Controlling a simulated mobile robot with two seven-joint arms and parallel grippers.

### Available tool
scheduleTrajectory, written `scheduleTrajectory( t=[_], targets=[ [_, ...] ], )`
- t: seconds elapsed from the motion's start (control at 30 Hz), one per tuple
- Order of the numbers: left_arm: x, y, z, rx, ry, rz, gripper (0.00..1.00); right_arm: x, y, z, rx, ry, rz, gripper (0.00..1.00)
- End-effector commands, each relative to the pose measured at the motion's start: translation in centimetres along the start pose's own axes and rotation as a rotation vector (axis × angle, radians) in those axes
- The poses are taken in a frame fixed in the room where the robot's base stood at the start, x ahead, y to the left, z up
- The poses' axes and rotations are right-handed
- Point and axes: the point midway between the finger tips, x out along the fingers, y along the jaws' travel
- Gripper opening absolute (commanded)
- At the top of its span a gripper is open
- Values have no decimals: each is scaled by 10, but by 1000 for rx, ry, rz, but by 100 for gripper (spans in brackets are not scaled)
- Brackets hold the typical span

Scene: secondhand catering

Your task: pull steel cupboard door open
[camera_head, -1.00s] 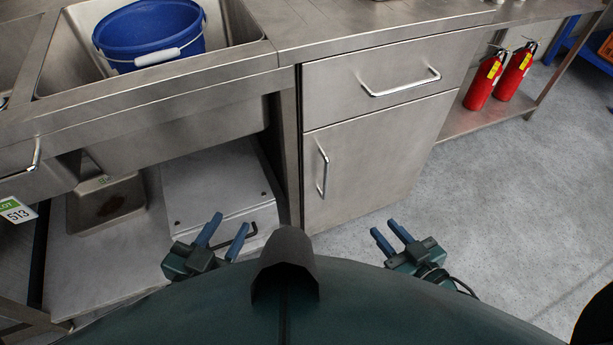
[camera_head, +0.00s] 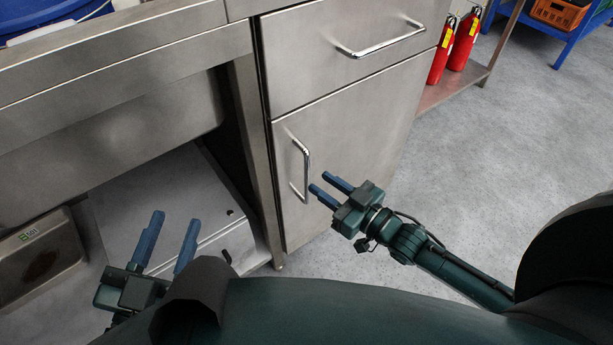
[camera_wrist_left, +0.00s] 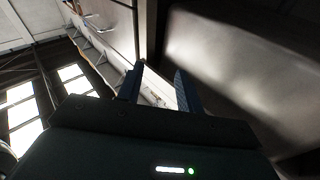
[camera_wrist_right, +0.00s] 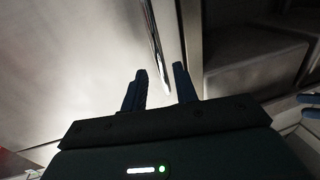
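The steel cupboard door (camera_head: 345,135) is shut, below a drawer with a horizontal bar handle. Its vertical bar handle (camera_head: 306,170) is near the door's left edge. My right gripper (camera_head: 324,184) is open and empty, its blue fingertips just right of the handle's lower part, seemingly a little short of it. In the right wrist view the handle (camera_wrist_right: 158,55) stands ahead of the open fingers, with the door (camera_wrist_right: 75,70) to the left. My left gripper (camera_head: 172,232) is open and empty at lower left, in front of the space under the sink; its fingers also show in the left wrist view (camera_wrist_left: 157,85).
A steel drawer (camera_head: 345,45) sits above the door. Red fire extinguishers (camera_head: 462,42) stand on a shelf at right. The floor (camera_head: 480,170) at right is clear.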

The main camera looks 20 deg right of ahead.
Motion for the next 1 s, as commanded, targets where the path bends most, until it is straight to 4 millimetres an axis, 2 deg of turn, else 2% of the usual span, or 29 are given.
scheduleTrajectory(
  t=[0.1,0.3,0.7,1.0],
  targets=[
    [0,2,3,-19,11,4,36,24,0,2,0,5,0,29],
    [2,2,2,-39,23,6,36,48,0,1,-1,1,0,29],
    [2,2,0,-48,26,7,36,55,0,0,0,-1,0,29],
    [2,2,0,-46,26,8,36,55,0,0,0,-1,0,5]
  ],
)
